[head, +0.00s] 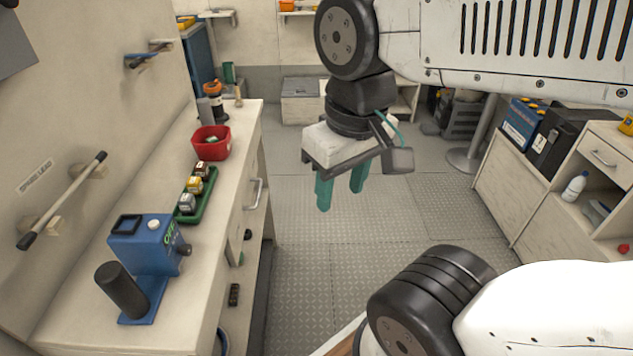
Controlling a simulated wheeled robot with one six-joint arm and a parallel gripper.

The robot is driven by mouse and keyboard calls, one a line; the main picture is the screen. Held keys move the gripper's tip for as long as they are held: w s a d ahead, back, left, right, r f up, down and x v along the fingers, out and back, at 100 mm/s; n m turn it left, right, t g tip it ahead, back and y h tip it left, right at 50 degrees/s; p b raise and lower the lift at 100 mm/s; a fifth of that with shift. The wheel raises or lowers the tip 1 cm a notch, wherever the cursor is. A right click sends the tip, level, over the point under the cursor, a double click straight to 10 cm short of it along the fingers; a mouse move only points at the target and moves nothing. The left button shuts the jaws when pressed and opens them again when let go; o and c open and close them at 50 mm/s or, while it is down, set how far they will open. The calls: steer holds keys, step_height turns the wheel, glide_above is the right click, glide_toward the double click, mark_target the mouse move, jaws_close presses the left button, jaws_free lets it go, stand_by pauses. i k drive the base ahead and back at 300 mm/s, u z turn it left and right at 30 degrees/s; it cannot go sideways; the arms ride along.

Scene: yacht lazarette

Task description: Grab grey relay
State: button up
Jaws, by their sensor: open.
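The grey relay (187,203) sits at the near end of a green tray (208,203) on the left workbench. A yellow relay (194,184) and a brown relay (201,169) stand behind it in the same tray. My gripper (340,190) hangs over the open floor, to the right of the bench. Its two teal fingers point down, apart and with nothing between them. The grey relay is well to the left of the fingers.
On the bench (75,322), a blue device with a black cylinder (148,245) stands nearer than the tray. A red bin (211,142) stands behind the tray. A drawer handle (256,193) juts from the bench front. The patterned floor (330,262) is clear.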

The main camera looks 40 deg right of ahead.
mark_target(187, 204)
steer(key=z, duration=0.05)
steer(key=k, duration=1.15)
steer(key=u, duration=0.8)
steer(key=i, duration=0.7)
steer(key=z, duration=0.2)
